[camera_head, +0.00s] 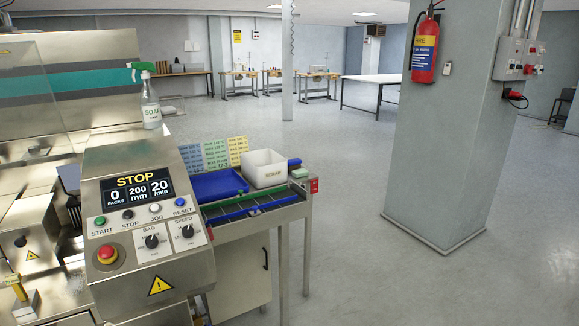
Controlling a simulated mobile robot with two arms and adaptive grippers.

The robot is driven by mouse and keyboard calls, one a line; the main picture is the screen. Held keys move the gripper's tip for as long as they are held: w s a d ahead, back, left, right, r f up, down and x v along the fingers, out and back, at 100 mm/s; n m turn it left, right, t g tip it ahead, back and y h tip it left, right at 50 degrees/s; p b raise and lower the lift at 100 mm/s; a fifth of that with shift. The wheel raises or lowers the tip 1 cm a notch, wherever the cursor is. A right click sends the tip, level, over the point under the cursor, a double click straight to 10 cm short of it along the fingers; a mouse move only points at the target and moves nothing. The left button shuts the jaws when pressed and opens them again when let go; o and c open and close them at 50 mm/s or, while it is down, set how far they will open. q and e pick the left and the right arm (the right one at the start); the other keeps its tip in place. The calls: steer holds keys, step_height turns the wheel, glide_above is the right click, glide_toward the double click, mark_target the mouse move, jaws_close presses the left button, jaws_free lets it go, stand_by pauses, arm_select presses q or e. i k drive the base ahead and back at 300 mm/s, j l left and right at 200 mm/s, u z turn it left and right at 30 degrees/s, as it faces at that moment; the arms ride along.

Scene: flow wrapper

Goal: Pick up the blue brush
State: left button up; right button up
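A long thin blue item (225,217) lies along the front of the metal cart beside a green one. It may be the blue brush, but I cannot make out bristles. A short blue piece (285,201) shows further right on the same line; I cannot tell if it is the same item. Another small blue item (294,162) shows behind the white bin's right end, mostly hidden. Neither of my grippers is in view.
The wrapper's control panel (145,208) stands close at left. The cart (284,250) carries a blue tray (212,185), a white bin (264,168) and label cards (213,153). A spray bottle (150,102) stands on the machine. A pillar (440,130) stands right; floor (345,220) between is clear.

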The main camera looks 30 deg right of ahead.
mark_target(295, 163)
steer(key=i+l, duration=0.2)
steer(key=l, duration=0.15)
steer(key=i+l+u, duration=0.1)
steer(key=i+l, duration=0.35)
steer(key=l, duration=0.3)
